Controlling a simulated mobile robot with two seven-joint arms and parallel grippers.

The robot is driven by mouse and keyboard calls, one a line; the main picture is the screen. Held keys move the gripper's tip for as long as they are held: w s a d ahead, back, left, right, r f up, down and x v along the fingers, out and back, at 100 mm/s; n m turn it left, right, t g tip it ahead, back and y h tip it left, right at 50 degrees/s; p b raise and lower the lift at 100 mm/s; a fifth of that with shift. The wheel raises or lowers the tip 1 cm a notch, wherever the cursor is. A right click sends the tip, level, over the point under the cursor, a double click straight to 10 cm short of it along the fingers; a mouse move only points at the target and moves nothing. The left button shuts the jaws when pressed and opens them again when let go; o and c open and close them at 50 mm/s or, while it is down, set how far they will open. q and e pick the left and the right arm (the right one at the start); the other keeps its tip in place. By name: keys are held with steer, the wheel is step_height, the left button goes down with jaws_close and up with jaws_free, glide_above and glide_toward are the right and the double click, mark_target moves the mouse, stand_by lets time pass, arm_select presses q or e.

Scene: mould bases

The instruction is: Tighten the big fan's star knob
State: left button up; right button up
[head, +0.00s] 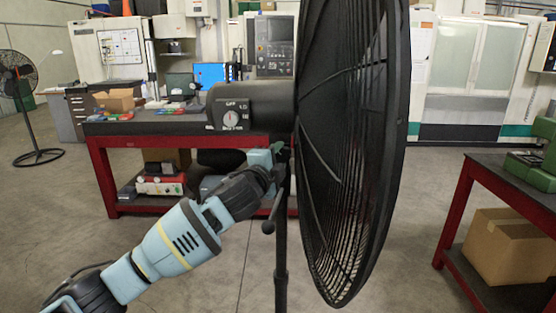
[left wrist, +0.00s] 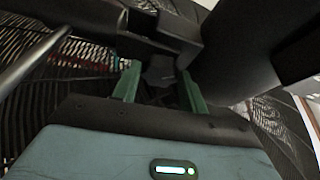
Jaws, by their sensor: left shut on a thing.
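The big fan (head: 352,150) stands close in front of me in the head view, its dark cage seen nearly edge-on. Its motor housing (head: 265,108) carries a dial on the side. My left gripper (head: 278,152) is just under the housing, by the top of the pole (head: 281,255). In the left wrist view, the green fingers (left wrist: 157,88) are on either side of a dark part, which looks like the star knob (left wrist: 160,72). They are shut on it. The knob's shape is mostly hidden, and in the head view my gripper covers it. My right gripper is not in view.
A red-framed bench (head: 104,170) with tools and boxes stands behind the fan. Another red table (head: 462,195) is at the right, with a cardboard box (head: 508,247) on its lower shelf. A smaller fan (head: 18,80) stands far left. The floor between is clear.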

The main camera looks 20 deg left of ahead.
arm_select(q)
steer(key=m, duration=0.1)
steer(key=m+g, duration=0.1)
steer(key=m, duration=0.2)
steer(key=shift+r+g, duration=0.25)
steer(key=shift+g, duration=0.05)
steer(key=shift+d+m+g+y, duration=0.15)
steer(key=shift+m+g+y, duration=0.45)
steer(key=shift+m, duration=0.8)
steer(key=o, duration=0.7)
steer(key=shift+r, duration=0.1)
steer(key=v, duration=0.7)
steer(key=shift+s, duration=0.4)
steer(key=shift+r, duration=0.1)
